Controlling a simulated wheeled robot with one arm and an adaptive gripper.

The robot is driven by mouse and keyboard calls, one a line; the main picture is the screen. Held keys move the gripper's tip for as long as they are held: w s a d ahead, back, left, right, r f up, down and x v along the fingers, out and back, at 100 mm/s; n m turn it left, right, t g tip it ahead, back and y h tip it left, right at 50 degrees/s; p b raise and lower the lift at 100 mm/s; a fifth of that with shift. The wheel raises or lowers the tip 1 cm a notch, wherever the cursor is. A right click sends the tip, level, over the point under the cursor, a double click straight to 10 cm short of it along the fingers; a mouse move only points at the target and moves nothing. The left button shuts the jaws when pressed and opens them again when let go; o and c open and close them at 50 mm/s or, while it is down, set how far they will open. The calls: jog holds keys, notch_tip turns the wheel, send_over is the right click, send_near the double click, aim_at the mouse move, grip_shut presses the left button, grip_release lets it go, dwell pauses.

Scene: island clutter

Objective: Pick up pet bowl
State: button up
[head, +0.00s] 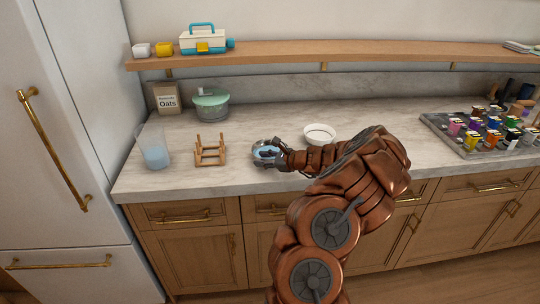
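A small round bowl (259,146) with a silvery rim and light blue inside sits on the counter near its front edge. It looks like the pet bowl, though the view is too small to be sure. My gripper (266,153) is at this bowl, with its dark fingers over or against the right side. The fingers and wrist hide part of the bowl. I cannot tell whether they grip it. A white round bowl (320,131) stands farther back to the right, partly behind my arm.
A wooden rack (209,152), a clear blue-tinted jug (154,151), an oats bag (167,98) and a green-lidded container (211,105) stand to the left. A tray (452,140) of colourful jars is at right. A shelf (300,50) overhangs the back.

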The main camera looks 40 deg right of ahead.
jog(key=shift+c, duration=0.3)
grip_shut()
jog(key=shift+r, duration=0.1)
